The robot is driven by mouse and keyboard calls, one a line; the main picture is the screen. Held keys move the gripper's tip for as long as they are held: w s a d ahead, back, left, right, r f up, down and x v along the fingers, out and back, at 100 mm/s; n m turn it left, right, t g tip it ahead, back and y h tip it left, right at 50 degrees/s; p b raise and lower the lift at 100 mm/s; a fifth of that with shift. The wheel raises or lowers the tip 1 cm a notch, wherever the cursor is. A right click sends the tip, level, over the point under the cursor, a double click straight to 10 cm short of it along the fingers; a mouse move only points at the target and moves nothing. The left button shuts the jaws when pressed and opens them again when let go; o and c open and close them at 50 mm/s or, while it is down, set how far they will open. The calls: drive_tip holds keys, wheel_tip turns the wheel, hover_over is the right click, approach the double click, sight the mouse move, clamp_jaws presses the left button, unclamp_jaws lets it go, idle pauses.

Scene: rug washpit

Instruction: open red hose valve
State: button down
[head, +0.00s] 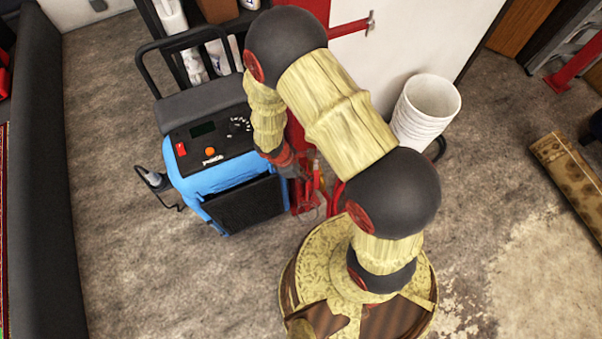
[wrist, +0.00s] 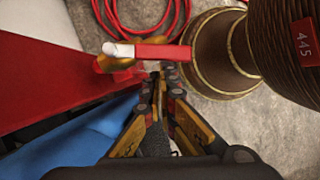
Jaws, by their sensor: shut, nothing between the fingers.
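The red hose valve shows in the wrist view, with a red lever (wrist: 162,52), a pale grey end piece and a brass-coloured body (wrist: 117,63). The lever lies crosswise, pointing right from the body. My gripper (wrist: 161,74) is shut and empty. Its fingertips are just below the lever in the picture, near its middle; I cannot tell whether they touch it. In the head view my arm hides most of the valve area, and only red parts show beside the blue machine.
A red panel (wrist: 50,80) stands left of the valve. A red hose (wrist: 148,32) lies coiled on the floor behind it. The blue machine (head: 185,172) stands close on the left. White buckets (head: 424,110) stand to the right. Open floor (head: 130,270) lies in front of the machine.

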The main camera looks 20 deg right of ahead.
drive_tip(key=shift+s+d, duration=0.35)
drive_tip(key=shift+s, duration=0.1)
drive_tip(key=shift+w, duration=0.1)
idle(0.5)
